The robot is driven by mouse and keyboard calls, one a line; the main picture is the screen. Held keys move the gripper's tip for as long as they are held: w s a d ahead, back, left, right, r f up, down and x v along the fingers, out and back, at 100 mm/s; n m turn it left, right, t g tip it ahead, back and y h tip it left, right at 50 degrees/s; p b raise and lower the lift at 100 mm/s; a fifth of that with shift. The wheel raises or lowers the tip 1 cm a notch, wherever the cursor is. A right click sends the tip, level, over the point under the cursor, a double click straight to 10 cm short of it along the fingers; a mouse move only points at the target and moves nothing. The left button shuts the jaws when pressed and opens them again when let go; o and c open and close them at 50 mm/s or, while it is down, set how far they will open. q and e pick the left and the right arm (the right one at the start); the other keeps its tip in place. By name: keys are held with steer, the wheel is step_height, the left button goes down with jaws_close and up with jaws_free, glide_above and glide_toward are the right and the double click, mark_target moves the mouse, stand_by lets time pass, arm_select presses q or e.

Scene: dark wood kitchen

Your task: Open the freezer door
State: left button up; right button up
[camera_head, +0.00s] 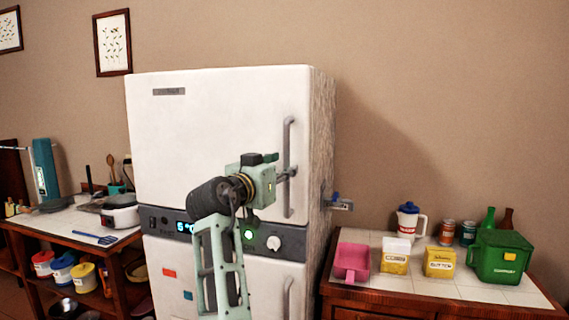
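The white fridge-freezer (215,120) stands in the middle. Its upper door has a long vertical grey handle (287,140) on the right side, and its lower door has a similar handle (287,295). Both doors look shut. My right gripper (287,174) is at the middle of the upper handle, with its fingertips at or touching the bar. The fingers are small and partly hidden by the wrist, so I cannot tell whether they are shut on it. My arm hides part of the control panel and lower door. My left gripper is out of view.
A right counter (440,290) holds a pink container (352,262), a green box (498,257) and several jars and bottles. A left counter (65,228) holds a cooker (120,211) and utensils. The wall beside the fridge's upper right is bare.

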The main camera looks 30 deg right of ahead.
mark_target(285, 168)
steer(key=shift+p+x, duration=0.4)
steer(key=shift+x, duration=1.35)
steer(key=shift+w+a, duration=0.1)
jaws_close()
